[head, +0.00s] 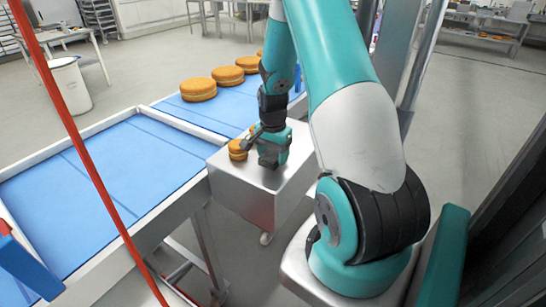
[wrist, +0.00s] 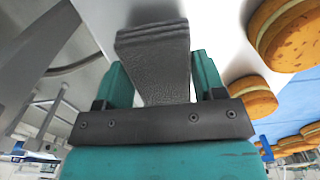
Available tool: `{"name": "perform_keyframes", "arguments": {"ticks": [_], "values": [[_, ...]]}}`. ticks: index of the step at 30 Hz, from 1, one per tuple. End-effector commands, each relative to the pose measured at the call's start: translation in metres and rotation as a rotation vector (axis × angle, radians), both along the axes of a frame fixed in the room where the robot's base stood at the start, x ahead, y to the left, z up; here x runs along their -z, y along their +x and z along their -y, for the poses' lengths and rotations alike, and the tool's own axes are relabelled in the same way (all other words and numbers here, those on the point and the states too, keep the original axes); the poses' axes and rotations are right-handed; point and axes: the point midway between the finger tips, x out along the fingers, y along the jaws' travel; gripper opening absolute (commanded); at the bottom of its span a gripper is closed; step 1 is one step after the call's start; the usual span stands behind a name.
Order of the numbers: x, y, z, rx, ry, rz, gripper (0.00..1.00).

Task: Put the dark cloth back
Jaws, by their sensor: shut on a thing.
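My gripper (head: 273,150) is low over the steel stand (head: 242,196), to the right of the rounds there. In the wrist view my gripper (wrist: 157,78) has its two teal fingers closed around the dark grey folded cloth (wrist: 155,40). The cloth sticks out beyond the fingertips over the pale top. In the head view the cloth is mostly hidden by the gripper; I cannot tell whether it touches the stand.
Filled rounds (head: 238,149) sit on the stand close beside my gripper, also at right in the wrist view (wrist: 252,97). Larger-looking rounds (head: 199,90) line the blue belt (head: 190,120). The near blue belt (head: 75,195) is clear. A red cable (head: 85,155) crosses the left.

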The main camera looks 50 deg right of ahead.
Motion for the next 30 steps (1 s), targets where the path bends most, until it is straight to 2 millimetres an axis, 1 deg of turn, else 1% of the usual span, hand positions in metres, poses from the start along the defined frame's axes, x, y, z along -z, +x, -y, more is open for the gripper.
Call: {"name": "perform_keyframes", "arguments": {"ticks": [1,4,15,16,19,26,30], "values": [[0.007,-0.001,0.000,0.000,0.003,-0.004,0.41],[0.017,0.000,0.000,0.000,0.002,-0.002,0.41],[0.023,0.000,0.000,0.000,0.000,0.000,0.41],[0.023,0.000,0.000,0.000,0.000,0.000,0.66],[0.022,0.000,0.000,0.000,0.000,0.000,0.89],[0.021,0.000,0.000,0.000,0.000,0.000,0.89],[0.015,0.000,0.000,0.000,-0.001,0.001,0.89]]}}
